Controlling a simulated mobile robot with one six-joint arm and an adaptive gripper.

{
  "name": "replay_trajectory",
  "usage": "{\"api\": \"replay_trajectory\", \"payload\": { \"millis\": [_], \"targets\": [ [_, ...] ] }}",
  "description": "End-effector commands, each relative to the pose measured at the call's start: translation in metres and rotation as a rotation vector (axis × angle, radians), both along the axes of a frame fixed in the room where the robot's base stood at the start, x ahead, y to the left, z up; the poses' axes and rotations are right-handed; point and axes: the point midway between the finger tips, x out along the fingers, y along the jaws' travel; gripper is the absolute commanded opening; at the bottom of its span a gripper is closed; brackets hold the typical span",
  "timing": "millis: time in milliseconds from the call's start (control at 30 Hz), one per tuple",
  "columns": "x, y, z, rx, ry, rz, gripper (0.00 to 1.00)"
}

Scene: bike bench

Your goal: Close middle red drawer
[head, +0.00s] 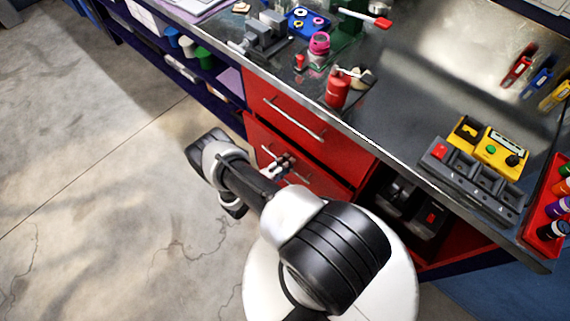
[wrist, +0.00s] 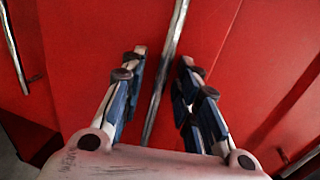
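The middle red drawer (head: 318,178) is in the bench's red drawer stack, below the top red drawer (head: 322,141). A dark gap shows along its upper edge, so it looks slightly pulled out. My gripper (head: 280,165) is at its front and partly hides its handle. In the wrist view, a silver bar handle (wrist: 168,70) runs between the two fingers of my gripper (wrist: 163,61). The fingers are open, one on each side of the bar, with red showing between. I cannot tell whether either finger touches the bar or the drawer front.
The top drawer's handle (head: 295,118) is just above my gripper. The worktop (head: 440,70) holds a red canister (head: 338,91), a yellow device (head: 502,152) and a grey tray (head: 470,180). An open shelf (head: 398,205) with dark items is right of the drawers. Floor (head: 100,180) at left is clear.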

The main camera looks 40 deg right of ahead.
Motion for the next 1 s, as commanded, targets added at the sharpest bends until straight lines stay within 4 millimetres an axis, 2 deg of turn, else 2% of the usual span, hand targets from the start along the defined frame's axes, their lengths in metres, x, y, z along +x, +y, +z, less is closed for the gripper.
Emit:
{"api": "replay_trajectory", "payload": {
  "millis": [67, 400, 1000],
  "targets": [
    [0.0001, 0.0001, 0.0000, 0.000, 0.000, 0.000, 0.23],
    [0.0001, 0.0003, 0.0001, 0.000, 0.000, 0.000, 0.00],
    [-0.0020, -0.0015, 0.0002, 0.000, 0.000, -0.001, 0.00]
  ]
}}
